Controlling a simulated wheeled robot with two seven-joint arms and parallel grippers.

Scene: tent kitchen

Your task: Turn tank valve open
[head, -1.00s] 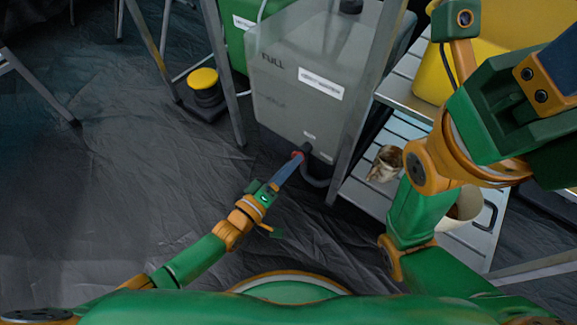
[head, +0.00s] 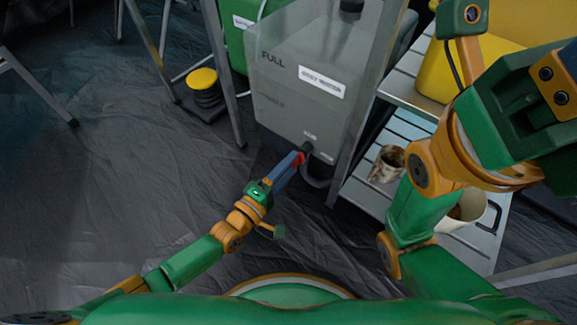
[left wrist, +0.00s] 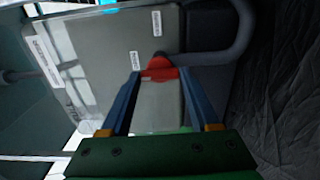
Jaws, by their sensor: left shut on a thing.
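The grey tank (head: 290,95), marked FULL and bearing white labels, stands under a metal frame. Its red valve handle (head: 300,158) is low on the front, by a dark outlet. In the left wrist view the red valve handle (left wrist: 158,70) sits between the blue fingertips, with the tank (left wrist: 105,55) behind it. My left gripper (head: 297,160) reaches up from the lower left and is shut on the handle; it also shows in the left wrist view (left wrist: 159,75). The fingers hide part of the handle. My right arm is at the right, but its gripper is out of sight.
A slatted metal shelf (head: 408,128) right of the tank holds a stained cup (head: 387,163) and a white mug (head: 465,212). A grey hose (left wrist: 240,35) runs from the outlet. A yellow-topped black object (head: 203,80) stands left.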

